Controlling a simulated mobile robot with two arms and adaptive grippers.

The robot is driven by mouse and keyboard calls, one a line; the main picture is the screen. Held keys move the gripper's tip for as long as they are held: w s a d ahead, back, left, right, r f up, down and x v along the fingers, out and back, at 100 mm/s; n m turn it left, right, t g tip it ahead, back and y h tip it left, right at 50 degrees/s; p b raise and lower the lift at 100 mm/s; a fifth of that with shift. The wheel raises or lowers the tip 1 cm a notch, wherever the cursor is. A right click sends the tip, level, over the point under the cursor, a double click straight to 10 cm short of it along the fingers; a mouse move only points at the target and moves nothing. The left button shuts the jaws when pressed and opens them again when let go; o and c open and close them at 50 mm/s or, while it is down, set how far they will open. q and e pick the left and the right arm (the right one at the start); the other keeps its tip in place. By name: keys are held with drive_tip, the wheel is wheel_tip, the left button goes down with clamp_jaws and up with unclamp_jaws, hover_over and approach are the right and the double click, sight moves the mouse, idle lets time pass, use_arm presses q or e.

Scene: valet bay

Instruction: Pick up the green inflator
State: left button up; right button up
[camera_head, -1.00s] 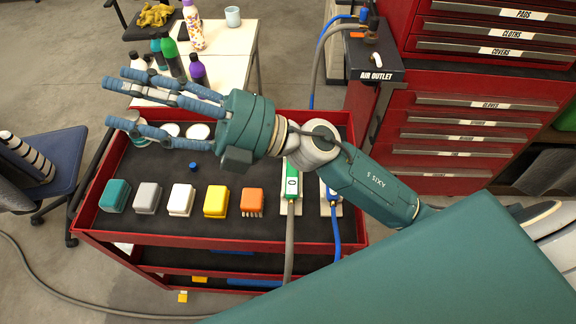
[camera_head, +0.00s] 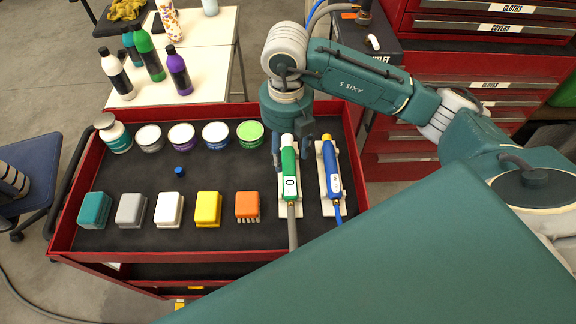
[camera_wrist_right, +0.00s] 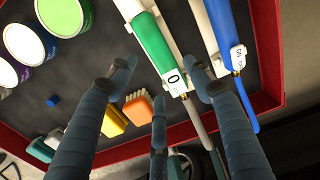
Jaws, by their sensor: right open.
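The green inflator (camera_head: 289,168) has a white tip and a grey hose, and lies in a white cradle on the right part of the red cart's top. My right gripper (camera_head: 291,145) is above its far end, fingers pointing down. In the right wrist view, the green inflator (camera_wrist_right: 156,45) shows between the spread, open fingers of the right gripper (camera_wrist_right: 160,80), with nothing held. I cannot tell from these views whether a finger touches it. My left gripper does not show.
A blue inflator (camera_head: 331,170) with a yellow tip lies in its own cradle (camera_head: 325,208) close on the right. An orange brush (camera_head: 247,205) and several coloured blocks stand to the left. Several round tins, such as the green-lidded one (camera_head: 250,132), stand behind. The cart rim (camera_head: 90,165) surrounds them.

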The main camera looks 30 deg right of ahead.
wheel_tip(320, 180, down, 3)
drive_tip(key=shift+r, duration=0.1)
drive_tip(key=f+p, duration=0.1)
drive_tip(key=f, duration=0.1)
drive_tip(key=w+f+p, duration=0.1)
drive_tip(key=f, duration=0.1)
drive_tip(key=shift+f, duration=0.1)
drive_tip(key=shift+d+f, duration=0.1)
drive_tip(key=shift+f, duration=0.4)
drive_tip(key=c, duration=0.9)
drive_tip(key=shift+c, duration=0.2)
drive_tip(key=shift+r, duration=0.15)
drive_tip(key=shift+w+r, duration=0.1)
drive_tip(key=shift+r, duration=0.5)
wheel_tip(320, 180, up, 10)
drive_tip(key=b, duration=0.2)
wheel_tip(320, 180, up, 9)
hover_over(285, 165)
drive_tip(key=shift+f, duration=0.15)
